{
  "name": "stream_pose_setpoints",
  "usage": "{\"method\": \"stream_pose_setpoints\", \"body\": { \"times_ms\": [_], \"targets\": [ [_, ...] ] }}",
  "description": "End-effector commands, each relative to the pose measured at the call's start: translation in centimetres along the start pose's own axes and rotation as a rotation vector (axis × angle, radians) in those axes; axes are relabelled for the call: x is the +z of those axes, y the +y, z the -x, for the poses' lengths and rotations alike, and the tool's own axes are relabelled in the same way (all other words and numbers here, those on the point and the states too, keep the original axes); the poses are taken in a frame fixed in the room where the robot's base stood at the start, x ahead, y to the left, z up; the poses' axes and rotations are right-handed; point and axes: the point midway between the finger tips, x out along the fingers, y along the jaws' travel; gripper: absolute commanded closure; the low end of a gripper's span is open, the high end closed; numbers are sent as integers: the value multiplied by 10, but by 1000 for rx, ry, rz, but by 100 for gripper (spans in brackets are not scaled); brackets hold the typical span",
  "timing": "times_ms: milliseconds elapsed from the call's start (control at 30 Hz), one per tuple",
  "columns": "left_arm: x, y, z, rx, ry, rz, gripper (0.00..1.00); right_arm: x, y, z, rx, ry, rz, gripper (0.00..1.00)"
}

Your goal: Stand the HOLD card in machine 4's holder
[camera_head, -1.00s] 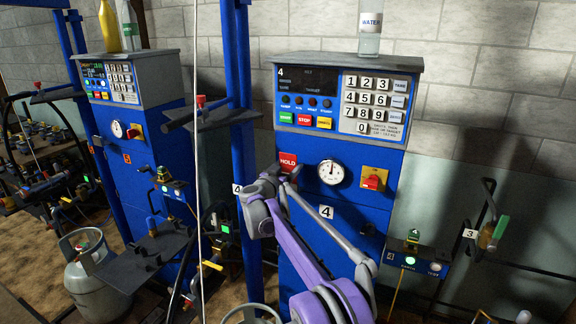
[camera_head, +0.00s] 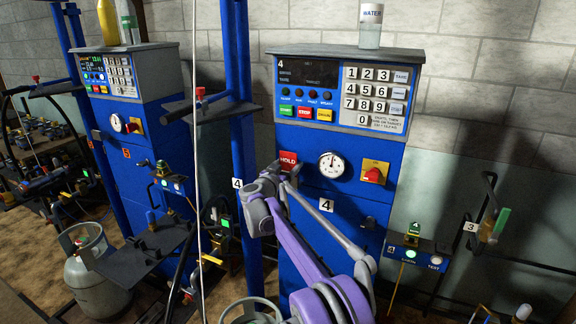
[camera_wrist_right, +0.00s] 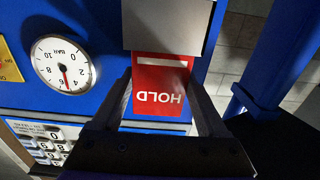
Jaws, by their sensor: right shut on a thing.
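The red HOLD card (camera_head: 288,160) is upright in front of machine 4's blue front (camera_head: 355,151), left of the round gauge (camera_head: 331,165). My right gripper (camera_head: 280,178) is shut on the card, which shows between its fingers (camera_wrist_right: 160,100) in the right wrist view. That view is upside down. There the red card (camera_wrist_right: 159,76) meets a light grey plate (camera_wrist_right: 168,28), which looks like the holder, at the card's lower edge. I cannot tell whether the card is inside it or just in front. In the head view my gripper hides this spot. My left gripper is not in view.
A red valve knob (camera_head: 373,175) on a yellow plate is right of the gauge. A blue post (camera_head: 243,120) stands close on the left. A water bottle (camera_head: 371,25) stands on top of the machine. A gas cylinder (camera_head: 92,275) is at the lower left.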

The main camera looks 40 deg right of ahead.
Motion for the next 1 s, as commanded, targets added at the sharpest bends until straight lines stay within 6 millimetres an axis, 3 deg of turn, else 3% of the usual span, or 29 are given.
{"method": "stream_pose_setpoints", "body": {
  "times_ms": [933,967,1000],
  "targets": [
    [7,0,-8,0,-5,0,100,14,0,0,0,0,0,86],
    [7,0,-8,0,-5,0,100,14,0,0,0,0,0,20],
    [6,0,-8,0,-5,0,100,14,0,0,0,0,0,13]
  ]
}}
